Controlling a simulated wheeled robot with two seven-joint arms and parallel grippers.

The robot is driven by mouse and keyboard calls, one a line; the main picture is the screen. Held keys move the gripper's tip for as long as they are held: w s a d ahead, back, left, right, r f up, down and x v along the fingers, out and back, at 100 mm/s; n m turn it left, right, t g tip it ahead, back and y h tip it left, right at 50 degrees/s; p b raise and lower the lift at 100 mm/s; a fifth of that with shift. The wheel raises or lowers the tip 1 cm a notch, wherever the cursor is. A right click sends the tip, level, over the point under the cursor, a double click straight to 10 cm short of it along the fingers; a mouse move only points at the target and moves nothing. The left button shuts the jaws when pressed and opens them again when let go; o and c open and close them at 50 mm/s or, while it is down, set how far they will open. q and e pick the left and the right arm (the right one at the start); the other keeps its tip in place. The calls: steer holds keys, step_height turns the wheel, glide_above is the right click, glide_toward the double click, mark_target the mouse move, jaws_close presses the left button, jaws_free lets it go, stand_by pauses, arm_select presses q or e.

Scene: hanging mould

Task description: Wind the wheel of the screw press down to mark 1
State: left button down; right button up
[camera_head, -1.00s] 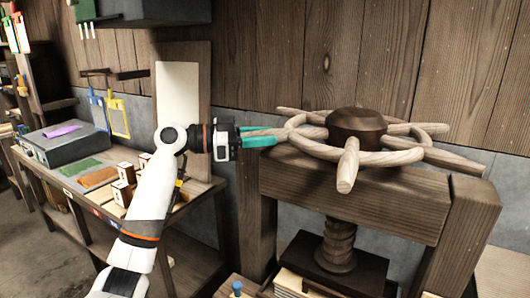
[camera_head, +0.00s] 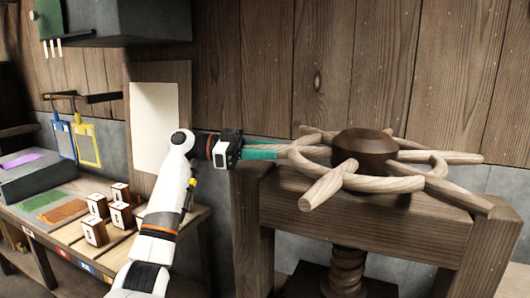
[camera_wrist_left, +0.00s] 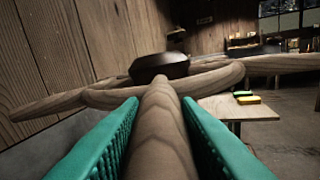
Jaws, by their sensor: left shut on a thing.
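The wooden wheel (camera_head: 385,183) with its spokes and dark round hub (camera_head: 364,149) sits on top of the screw press frame (camera_head: 375,226). The threaded screw (camera_head: 347,272) shows below the beam. My left gripper (camera_head: 272,149) has teal fingers and is shut on a spoke handle at the wheel's left side. In the left wrist view the spoke (camera_wrist_left: 160,135) runs between the two fingers toward the hub. The marks of the press are not visible. My right gripper is not in view.
Left of the press stands a bench with several numbered wooden blocks (camera_head: 95,231), a green mat (camera_head: 42,202) and a dark box (camera_head: 38,176). A plank wall (camera_head: 400,70) stands close behind the wheel. A dark cabinet (camera_head: 125,22) hangs at upper left.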

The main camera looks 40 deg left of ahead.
arm_select(q)
steer(key=shift+s+a+r+t, duration=0.1)
steer(key=shift+r+t, duration=0.05)
steer(key=shift+r, duration=0.25)
steer(key=shift+s+a+r+t, duration=0.1)
steer(key=shift+r+t, duration=0.05)
steer(key=shift+r, duration=0.25)
steer(key=c, duration=1.3)
jaws_free()
steer(key=shift+d, duration=0.1)
steer(key=shift+o, duration=1)
steer(key=shift+s+d, duration=0.15)
steer(key=shift+d, duration=0.15)
steer(key=shift+a+f, duration=0.1)
steer(key=shift+f, duration=0.1)
steer(key=shift+a, duration=0.25)
steer(key=b+v, duration=0.3)
steer(key=v, duration=0.8)
steer(key=shift+s+a+r, duration=0.15)
steer(key=shift+r, duration=0.05)
